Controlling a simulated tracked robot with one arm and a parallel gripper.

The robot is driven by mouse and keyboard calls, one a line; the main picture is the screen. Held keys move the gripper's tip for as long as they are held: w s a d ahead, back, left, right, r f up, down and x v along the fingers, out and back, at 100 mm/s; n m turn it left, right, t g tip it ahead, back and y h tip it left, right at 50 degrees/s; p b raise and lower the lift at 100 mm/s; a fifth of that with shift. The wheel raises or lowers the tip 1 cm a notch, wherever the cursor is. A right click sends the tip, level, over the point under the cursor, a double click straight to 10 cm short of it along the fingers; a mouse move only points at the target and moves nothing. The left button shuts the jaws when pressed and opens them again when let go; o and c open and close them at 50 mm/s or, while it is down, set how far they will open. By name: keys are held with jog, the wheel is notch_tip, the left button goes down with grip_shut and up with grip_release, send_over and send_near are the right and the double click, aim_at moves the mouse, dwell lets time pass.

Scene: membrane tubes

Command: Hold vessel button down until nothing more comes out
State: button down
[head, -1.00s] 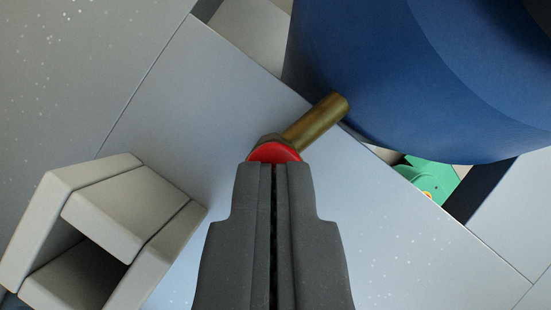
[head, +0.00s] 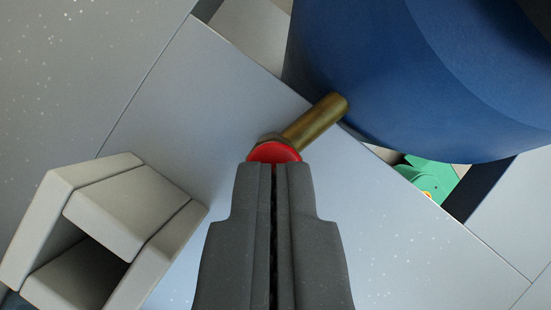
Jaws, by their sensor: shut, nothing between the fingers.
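The vessel (head: 400,75) is a large dark blue rounded body at the upper right. A brass pipe (head: 318,120) sticks out from its lower left side. At the pipe's near end is a red button (head: 274,152). My gripper (head: 274,168) is shut with nothing between its fingers. Its tips are at the lower edge of the red button and cover part of it; they look to be touching it, but I cannot tell how far it is pressed. No liquid or other outflow shows; the area under the button is hidden by the fingers.
A beige open-ended box-like block (head: 125,205) is at the lower left. A green part (head: 425,180) with a small orange spot shows in a gap below the vessel. Grey panels (head: 150,110) fill the rest, with a dark gap at the right.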

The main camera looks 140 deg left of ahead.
jog(key=v, duration=0.7)
dwell(0.8)
jog(key=d+r+n+t+y, duration=0.1)
jog(key=d+r+n+t, duration=0.3)
jog(key=r, duration=0.9)
jog(key=d+r+t+y, duration=0.15)
jog(key=d+r, duration=0.35)
jog(key=r, duration=0.8)
jog(key=s+d+r+n+t, duration=0.1)
jog(key=s+d+r, duration=0.3)
jog(key=r, duration=0.7)
jog(key=s+d+r+n+t, duration=0.2)
jog(key=s+d+r+t, duration=0.2)
jog(key=r, duration=0.7)
jog(key=shift+s+d+t+y, duration=0.35)
jog(key=shift+s+d, duration=0.25)
jog(key=shift+s, duration=0.5)
